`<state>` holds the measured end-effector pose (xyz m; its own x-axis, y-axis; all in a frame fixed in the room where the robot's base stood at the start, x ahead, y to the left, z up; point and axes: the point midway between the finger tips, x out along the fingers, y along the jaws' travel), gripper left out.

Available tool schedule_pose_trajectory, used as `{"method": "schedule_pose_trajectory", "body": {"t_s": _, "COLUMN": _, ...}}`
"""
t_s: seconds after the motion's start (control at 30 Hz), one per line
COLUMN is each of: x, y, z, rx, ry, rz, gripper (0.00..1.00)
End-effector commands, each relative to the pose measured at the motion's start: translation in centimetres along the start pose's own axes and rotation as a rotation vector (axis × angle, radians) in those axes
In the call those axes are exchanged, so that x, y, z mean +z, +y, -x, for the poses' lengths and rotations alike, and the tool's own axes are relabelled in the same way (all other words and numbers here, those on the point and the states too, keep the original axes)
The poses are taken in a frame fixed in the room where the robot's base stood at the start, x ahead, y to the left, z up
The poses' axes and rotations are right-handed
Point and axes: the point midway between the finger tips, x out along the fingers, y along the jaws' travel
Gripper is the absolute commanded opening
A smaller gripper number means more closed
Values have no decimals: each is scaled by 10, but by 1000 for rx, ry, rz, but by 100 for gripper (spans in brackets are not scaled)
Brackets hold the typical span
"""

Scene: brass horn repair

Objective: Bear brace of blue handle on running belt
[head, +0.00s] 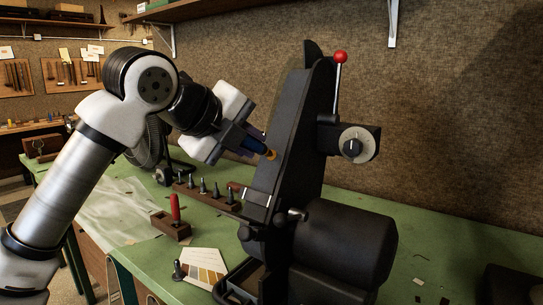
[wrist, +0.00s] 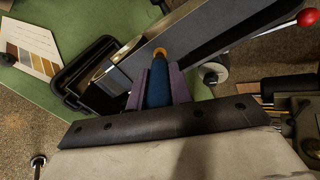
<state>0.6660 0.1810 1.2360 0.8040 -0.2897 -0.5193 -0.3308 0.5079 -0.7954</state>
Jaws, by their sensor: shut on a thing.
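My gripper (head: 250,142) is shut on a blue handle (head: 259,148) with a brass-coloured end (head: 271,154). In the wrist view the blue handle (wrist: 157,88) lies between the two purple-grey fingers, and its brass end (wrist: 160,53) points away from my gripper. The black belt grinder (head: 310,120) stands on the green bench. The brass end is at or very near the belt side of the grinder; I cannot tell whether it touches. The belt (wrist: 200,35) shows as a grey band beyond the brass end. Whether the belt runs cannot be seen.
A wooden rack (head: 207,195) of dark tools, a red-handled tool (head: 175,208) in a block and a colour card (head: 205,268) lie left. A black motor (head: 345,245) sits low right.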

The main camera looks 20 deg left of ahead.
Motion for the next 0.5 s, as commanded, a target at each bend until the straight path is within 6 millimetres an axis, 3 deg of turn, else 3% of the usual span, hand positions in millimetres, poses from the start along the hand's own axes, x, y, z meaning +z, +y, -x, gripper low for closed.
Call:
{"method": "schedule_pose_trajectory", "body": {"t_s": 0.27, "x": 0, "y": 0, "z": 0, "rx": 1, "ry": 0, "rz": 0, "gripper": 0}}
{"method": "schedule_pose_trajectory", "body": {"t_s": 0.5, "x": 1, "y": -1, "z": 25, "rx": 0, "ry": -3, "rz": 0, "gripper": 0}}
